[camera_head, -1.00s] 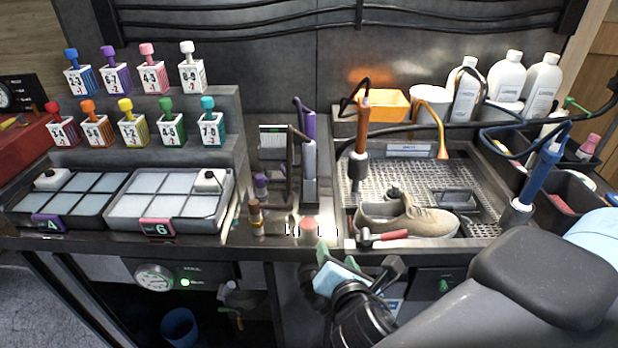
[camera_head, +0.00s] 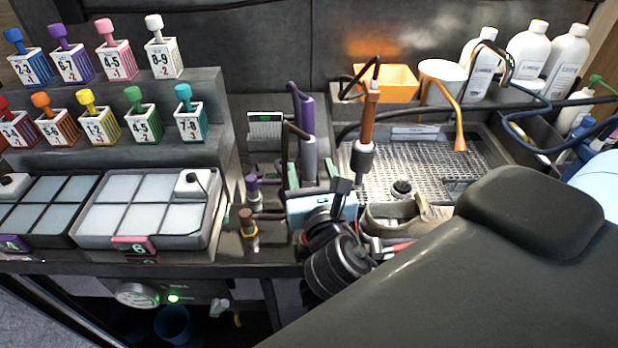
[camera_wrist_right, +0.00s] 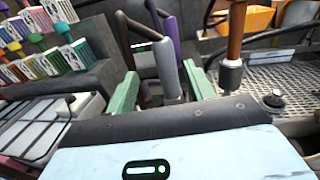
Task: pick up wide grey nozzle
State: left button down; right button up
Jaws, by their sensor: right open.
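A wide grey nozzle (camera_head: 310,158), an upright grey cylinder on a dark brown hose, stands in the tool rack at the middle of the bench. It also shows in the right wrist view (camera_wrist_right: 168,66). My right gripper (camera_head: 313,174) is in front of it, open, with its green fingers to either side of the nozzle's lower part. In the right wrist view, the gripper (camera_wrist_right: 164,84) has the nozzle between its fingers, with gaps on both sides. The nozzle's lower end is hidden behind the gripper body. My left gripper is not in view.
A purple tool (camera_head: 307,114) stands just behind the nozzle. A brown-handled tool (camera_head: 368,120) hangs to the right over the mesh sink tray (camera_head: 420,160). A beige sneaker (camera_head: 390,220) is partly hidden by my arm. Small purple and brown nozzles (camera_head: 249,222) are at the left.

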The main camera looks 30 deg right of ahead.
aim_at(311, 157)
jog(key=shift+d+f+x, duration=0.15)
jog(key=shift+x, duration=1.55)
jog(key=shift+d+f+x, duration=0.15)
jog(key=shift+d+x, duration=0.05)
jog(key=shift+x, duration=1.55)
jog(key=shift+s, duration=0.2)
jog(key=shift+c, duration=0.3)
grip_shut()
